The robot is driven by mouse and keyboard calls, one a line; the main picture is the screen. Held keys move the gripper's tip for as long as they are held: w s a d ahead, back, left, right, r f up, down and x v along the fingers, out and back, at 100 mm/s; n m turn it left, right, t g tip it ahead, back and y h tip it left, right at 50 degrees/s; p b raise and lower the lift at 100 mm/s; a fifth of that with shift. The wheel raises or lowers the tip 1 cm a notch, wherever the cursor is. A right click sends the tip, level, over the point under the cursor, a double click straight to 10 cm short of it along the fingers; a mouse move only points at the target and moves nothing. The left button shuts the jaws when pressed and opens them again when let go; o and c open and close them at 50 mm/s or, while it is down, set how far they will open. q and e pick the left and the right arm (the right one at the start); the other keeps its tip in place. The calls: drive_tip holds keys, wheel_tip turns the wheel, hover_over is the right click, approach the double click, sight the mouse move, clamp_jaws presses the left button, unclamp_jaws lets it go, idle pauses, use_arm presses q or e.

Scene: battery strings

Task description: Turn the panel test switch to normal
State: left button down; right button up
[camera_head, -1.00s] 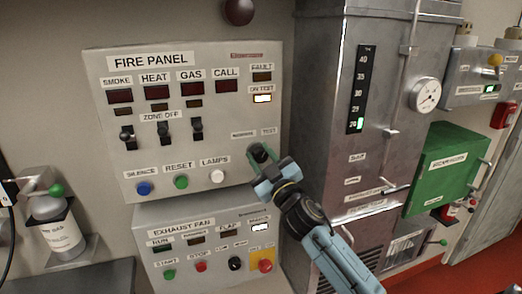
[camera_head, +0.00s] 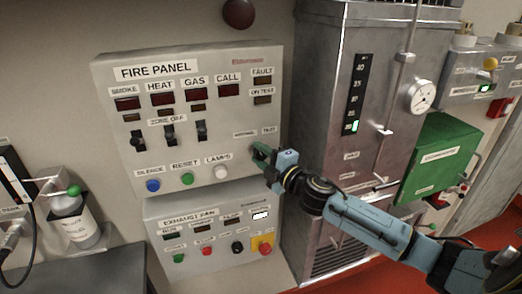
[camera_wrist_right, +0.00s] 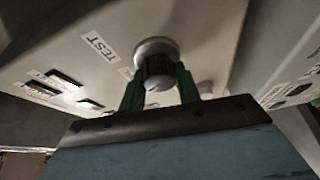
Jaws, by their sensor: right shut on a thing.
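The grey fire panel (camera_head: 215,110) hangs on the wall. Its test switch is a dark round knob under the NORMAL and TEST labels, mostly hidden by my right gripper (camera_head: 260,153) in the head view. In the right wrist view the knob (camera_wrist_right: 156,66) sits on a pale round base near the TEST label (camera_wrist_right: 100,46). My right gripper's green fingers (camera_wrist_right: 160,92) are shut around the knob, one on each side. The ON TEST lamp (camera_head: 263,100) is dark. My left gripper is not in view.
The exhaust fan box (camera_head: 215,225) is just below the panel. A tall metal cabinet (camera_head: 330,110) stands close on the right, beside my right arm. A green box (camera_head: 440,158) is farther right. A bottle with a green knob (camera_head: 75,215) stands at the left.

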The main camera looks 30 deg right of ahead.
drive_tip(key=n+g, duration=0.1)
drive_tip(key=n, duration=0.2)
drive_tip(key=shift+n+g, duration=0.3)
idle(0.5)
drive_tip(key=o, duration=1)
drive_tip(key=shift+c, duration=0.2)
drive_tip(key=shift+s+d+f+h, duration=0.1)
drive_tip(key=shift+s+h, duration=0.2)
drive_tip(key=shift+s, duration=0.3)
drive_tip(key=s+d+r+b, duration=0.1)
drive_tip(key=s+b, duration=0.2)
drive_tip(key=s, duration=0.9)
drive_tip(key=shift+d, duration=0.35)
